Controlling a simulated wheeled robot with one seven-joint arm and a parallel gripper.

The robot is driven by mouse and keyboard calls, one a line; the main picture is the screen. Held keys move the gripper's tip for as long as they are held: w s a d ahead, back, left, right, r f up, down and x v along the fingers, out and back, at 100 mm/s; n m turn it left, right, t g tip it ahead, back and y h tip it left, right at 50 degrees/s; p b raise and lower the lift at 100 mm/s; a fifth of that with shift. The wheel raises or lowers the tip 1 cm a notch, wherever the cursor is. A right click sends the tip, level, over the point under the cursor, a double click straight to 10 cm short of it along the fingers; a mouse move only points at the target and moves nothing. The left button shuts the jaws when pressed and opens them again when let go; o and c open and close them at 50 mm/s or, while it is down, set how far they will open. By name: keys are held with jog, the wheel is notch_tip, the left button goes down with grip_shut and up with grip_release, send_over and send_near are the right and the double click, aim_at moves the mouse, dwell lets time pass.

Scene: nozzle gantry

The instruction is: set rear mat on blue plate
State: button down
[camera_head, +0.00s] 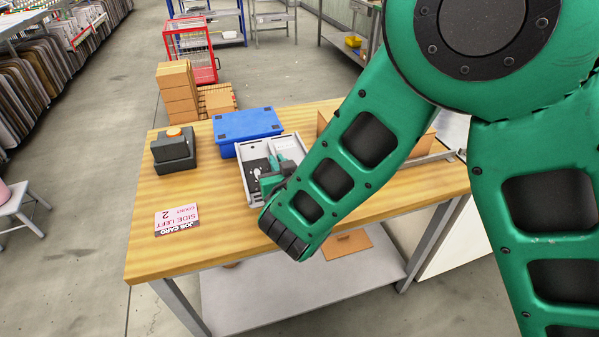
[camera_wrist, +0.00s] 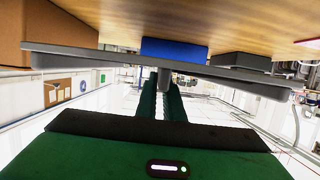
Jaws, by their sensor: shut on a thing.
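In the wrist view my gripper (camera_wrist: 165,84) is shut around a short grey stub at the middle of a long grey bar (camera_wrist: 100,60). I cannot tell whether that bar is part of the tray. A small white piece (camera_head: 257,173) lies on a dark patch in the tray. A blue box with dark corners (camera_head: 247,125) stands just behind the tray; blue also shows in the wrist view (camera_wrist: 175,50). I cannot pick out a mat.
A dark grey device with an orange knob (camera_head: 174,152) stands at the table's left. A job card (camera_head: 177,218) lies in front of it. A cardboard piece (camera_head: 322,122) is partly hidden behind my arm. Table top (camera_head: 190,250) is clear at the front left.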

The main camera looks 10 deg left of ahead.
jog(key=shift+f, duration=3.7)
jog(key=shift+f, duration=0.15)
jog(key=c, duration=1.9)
grip_release()
